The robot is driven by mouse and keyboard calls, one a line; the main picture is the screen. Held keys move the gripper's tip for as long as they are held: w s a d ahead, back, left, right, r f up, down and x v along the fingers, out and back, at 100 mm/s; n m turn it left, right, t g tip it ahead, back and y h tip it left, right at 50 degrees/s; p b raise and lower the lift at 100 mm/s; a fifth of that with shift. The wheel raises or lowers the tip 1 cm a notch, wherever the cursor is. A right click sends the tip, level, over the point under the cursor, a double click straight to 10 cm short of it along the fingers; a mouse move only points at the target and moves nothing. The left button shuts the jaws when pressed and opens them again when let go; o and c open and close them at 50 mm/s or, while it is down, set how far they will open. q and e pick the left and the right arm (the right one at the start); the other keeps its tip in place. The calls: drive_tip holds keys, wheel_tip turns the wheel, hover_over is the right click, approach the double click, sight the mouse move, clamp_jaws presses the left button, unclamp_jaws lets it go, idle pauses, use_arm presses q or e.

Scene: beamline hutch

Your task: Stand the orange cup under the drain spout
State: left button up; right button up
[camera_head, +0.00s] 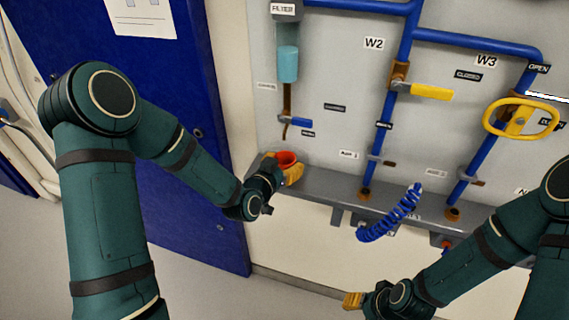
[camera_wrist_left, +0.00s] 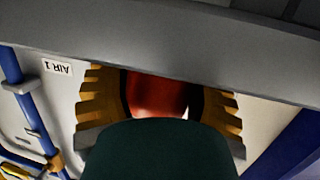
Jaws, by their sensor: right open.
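The orange cup (camera_head: 286,160) is upright at the left end of the grey ledge, below the drain spout (camera_head: 286,133) in the head view. My left gripper (camera_head: 283,171) has its yellow fingers on both sides of the cup and looks shut on it. I cannot tell whether the cup rests on the ledge. My right gripper (camera_head: 353,301) is open and empty at the lower middle, away from the panel.
The grey ledge (camera_head: 325,186) runs along the panel below the pipes. A filter with a light blue bowl (camera_head: 287,64) and a small blue-handled valve (camera_head: 300,121) are above the cup. A coiled blue hose (camera_head: 392,218) hangs right of it. A blue door (camera_head: 150,120) is at left.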

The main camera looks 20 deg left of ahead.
use_arm(q)
drive_tip(key=o, duration=0.3)
drive_tip(key=shift+o, duration=0.2)
drive_tip(key=shift+r+p, duration=0.25)
drive_tip(key=shift+p, duration=0.05)
drive_tip(key=p+v, duration=1.2)
drive_tip(key=s+d+f+n+g, duration=0.4)
drive_tip(key=s+d+f+g, duration=0.5)
drive_tip(key=g, duration=0.4)
drive_tip(key=shift+s+f+n, duration=0.3)
drive_tip(key=shift+s+f, duration=0.6)
drive_tip(key=shift+s, duration=0.1)
